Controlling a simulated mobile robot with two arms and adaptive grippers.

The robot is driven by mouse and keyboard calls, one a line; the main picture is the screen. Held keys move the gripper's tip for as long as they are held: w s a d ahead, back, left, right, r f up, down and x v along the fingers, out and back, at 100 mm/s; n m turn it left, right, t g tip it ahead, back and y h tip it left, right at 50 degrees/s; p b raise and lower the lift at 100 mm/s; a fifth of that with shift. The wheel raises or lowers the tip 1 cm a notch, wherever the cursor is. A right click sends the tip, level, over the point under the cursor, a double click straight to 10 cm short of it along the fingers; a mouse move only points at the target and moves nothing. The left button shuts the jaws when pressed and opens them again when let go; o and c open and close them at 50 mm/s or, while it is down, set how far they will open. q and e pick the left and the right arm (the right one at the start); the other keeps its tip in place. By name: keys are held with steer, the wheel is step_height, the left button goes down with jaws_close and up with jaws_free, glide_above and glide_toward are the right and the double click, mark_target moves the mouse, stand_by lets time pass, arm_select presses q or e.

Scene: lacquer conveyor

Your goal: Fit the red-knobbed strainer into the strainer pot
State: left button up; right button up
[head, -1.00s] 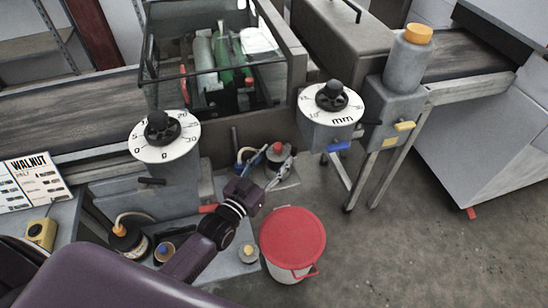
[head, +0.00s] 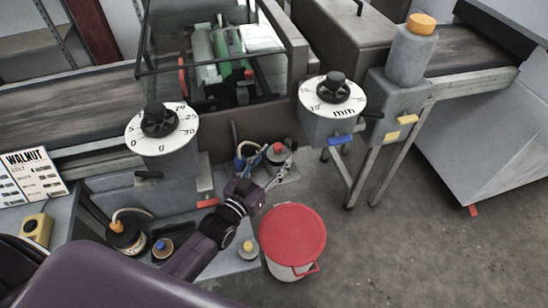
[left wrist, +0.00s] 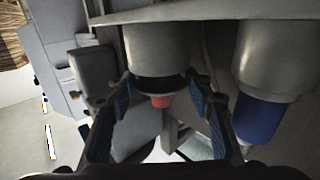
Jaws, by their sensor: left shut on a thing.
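I cannot tell how deep the strainer sits. My right gripper is out of view.
A red-lidded bucket (head: 292,236) is on the floor in front. Two dials (head: 162,130) (head: 332,94) overhang the shelf.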

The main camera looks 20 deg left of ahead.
mark_target(260, 180)
arm_select(q)
steer(key=shift+f+b, duration=0.4)
steer(key=shift+f, duration=0.2)
steer(key=o, duration=1.2)
steer(key=shift+o, duration=0.2)
steer(key=shift+s, duration=0.1)
steer(key=shift+s+a+f, duration=0.1)
steer(key=shift+s+f, duration=0.05)
steer(key=shift+s, duration=0.1)
steer(key=v, duration=0.6)
steer(key=shift+s, duration=0.4)
